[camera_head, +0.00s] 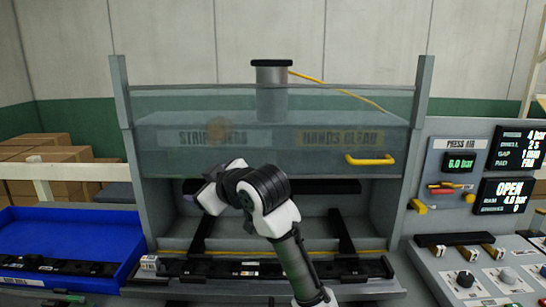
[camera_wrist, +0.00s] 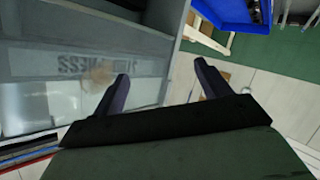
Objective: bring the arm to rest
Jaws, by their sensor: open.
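My arm rises from the bottom of the head view and bends left in front of the press. My gripper (camera_head: 190,194) is at its far end, left of the arm's dark joint, and looks small there. In the wrist view my gripper (camera_wrist: 163,85) has its two dark fingers wide apart, with nothing between them. The press (camera_head: 120,110) has a clear guard (camera_head: 330,103) with a yellow handle (camera_head: 371,159). The gripper is in front of the press opening's upper left; its exact distance from the guard is hard to tell.
A blue tray (camera_head: 62,223) with dark strips stands at the left. A dark fixture strip (camera_head: 220,268) lies along the press front. A control panel (camera_head: 480,270) with knobs and screens stands at the right. Cardboard boxes (camera_head: 80,185) are behind the tray.

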